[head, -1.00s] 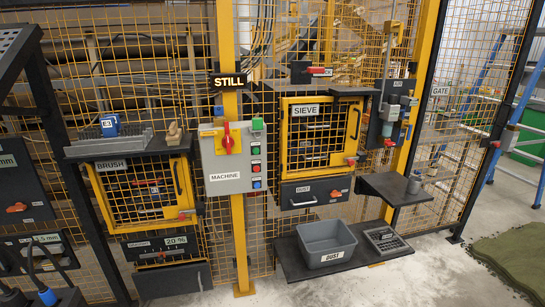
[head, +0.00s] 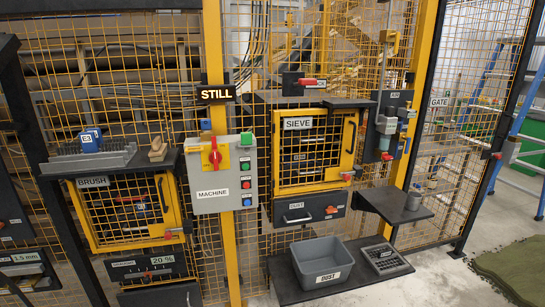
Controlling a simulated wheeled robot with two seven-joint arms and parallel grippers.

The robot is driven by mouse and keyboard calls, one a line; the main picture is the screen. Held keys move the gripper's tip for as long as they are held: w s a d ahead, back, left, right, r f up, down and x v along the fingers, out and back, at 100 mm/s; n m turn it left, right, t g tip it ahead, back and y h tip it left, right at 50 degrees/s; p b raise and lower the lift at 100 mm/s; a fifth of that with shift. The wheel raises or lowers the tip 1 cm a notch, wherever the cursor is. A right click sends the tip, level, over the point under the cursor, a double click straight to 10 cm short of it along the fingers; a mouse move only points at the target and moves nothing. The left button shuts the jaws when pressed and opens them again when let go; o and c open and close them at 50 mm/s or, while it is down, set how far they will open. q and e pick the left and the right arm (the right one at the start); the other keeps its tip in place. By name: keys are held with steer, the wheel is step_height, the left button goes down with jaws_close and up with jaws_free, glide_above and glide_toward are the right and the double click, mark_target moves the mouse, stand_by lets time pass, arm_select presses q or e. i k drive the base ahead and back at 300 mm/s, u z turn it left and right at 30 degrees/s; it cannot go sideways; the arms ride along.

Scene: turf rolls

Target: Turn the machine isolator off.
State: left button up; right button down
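The machine isolator is a red rotary handle (head: 215,153) on a yellow plate, on the upper left of a grey box labelled MACHINE (head: 224,197). The handle stands roughly upright. The box is mounted on a yellow post, with green, red and blue buttons (head: 246,184) down its right side. A black sign above it reads STILL (head: 216,94). Neither of my grippers shows in the head view.
The BRUSH cabinet (head: 92,183) with a shelf stands left of the box, and the SIEVE cabinet (head: 298,124) right of it. A grey DUST bin (head: 321,262) sits on a low black shelf. A small shelf (head: 394,206) juts out at right. Green turf (head: 513,270) lies on the floor.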

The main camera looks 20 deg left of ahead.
mark_target(216, 158)
steer(key=z, duration=0.35)
steer(key=i, duration=1.25)
steer(key=u, duration=0.9)
